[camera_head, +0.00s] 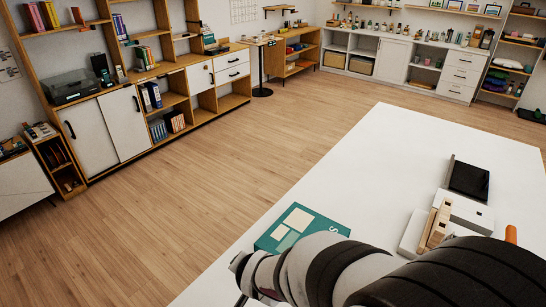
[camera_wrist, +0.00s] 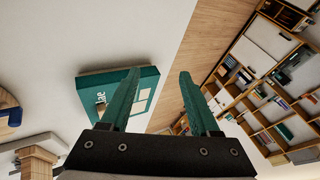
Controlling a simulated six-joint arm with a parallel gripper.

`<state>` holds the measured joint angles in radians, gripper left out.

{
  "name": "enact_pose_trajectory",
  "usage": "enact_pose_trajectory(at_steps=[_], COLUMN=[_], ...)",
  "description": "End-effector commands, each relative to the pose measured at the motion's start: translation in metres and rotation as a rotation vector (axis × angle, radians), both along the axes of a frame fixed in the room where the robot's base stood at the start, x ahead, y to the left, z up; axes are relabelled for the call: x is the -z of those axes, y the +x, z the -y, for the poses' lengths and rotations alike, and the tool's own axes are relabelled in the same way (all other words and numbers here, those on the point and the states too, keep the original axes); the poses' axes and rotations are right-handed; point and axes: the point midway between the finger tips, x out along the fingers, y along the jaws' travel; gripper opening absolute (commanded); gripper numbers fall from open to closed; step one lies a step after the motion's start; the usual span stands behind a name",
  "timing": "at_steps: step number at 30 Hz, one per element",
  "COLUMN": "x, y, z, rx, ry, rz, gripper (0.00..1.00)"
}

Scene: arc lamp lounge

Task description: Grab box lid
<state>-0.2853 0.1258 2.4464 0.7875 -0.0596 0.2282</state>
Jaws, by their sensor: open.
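A flat green box (camera_head: 309,220) with pale squares on its top lies on the white table, near its left edge. My arm covers its near part in the head view. The box also shows in the wrist view (camera_wrist: 98,85), where lettering is visible on it. I cannot make out a seam between lid and box. My gripper (camera_wrist: 159,76) is open, with two green fingers and nothing between them. In the wrist view its left finger overlaps the box in the picture, and its right finger is over the floor. The fingertips cannot be made out in the head view.
On the white table (camera_head: 385,145), a dark-screened device (camera_head: 468,180), a white block (camera_head: 466,213) and wooden pieces (camera_head: 436,226) stand to the right, near my arm. The table between box and device is clear. Shelving (camera_head: 150,85) lines the far walls.

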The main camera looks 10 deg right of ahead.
Motion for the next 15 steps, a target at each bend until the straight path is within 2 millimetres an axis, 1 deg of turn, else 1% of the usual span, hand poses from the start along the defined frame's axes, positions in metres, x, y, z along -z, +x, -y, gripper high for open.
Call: enact_pose_trajectory(at_steps=[1, 2, 3, 5, 6, 9, 12, 14, 15], x=[0.023, 0.033, 0.045, 0.056, 0.059, 0.058, 0.053, 0.053, 0.055], y=[0.017, 0.027, 0.034, 0.036, 0.034, 0.025, 0.019, 0.021, 0.026], z=[0.009, 0.019, 0.034, 0.058, 0.072, 0.093, 0.102, 0.108, 0.114], rx=[0.086, 0.145, 0.215, 0.295, 0.328, 0.363, 0.365, 0.369, 0.370], ry=[-0.076, -0.139, -0.238, -0.401, -0.512, -0.741, -0.868, -0.897, -0.904], rz=[0.049, 0.092, 0.143, 0.212, 0.250, 0.325, 0.363, 0.371, 0.372], gripper=[0.62, 0.62, 0.62, 0.62, 0.62, 0.62, 0.62, 0.62, 0.62])
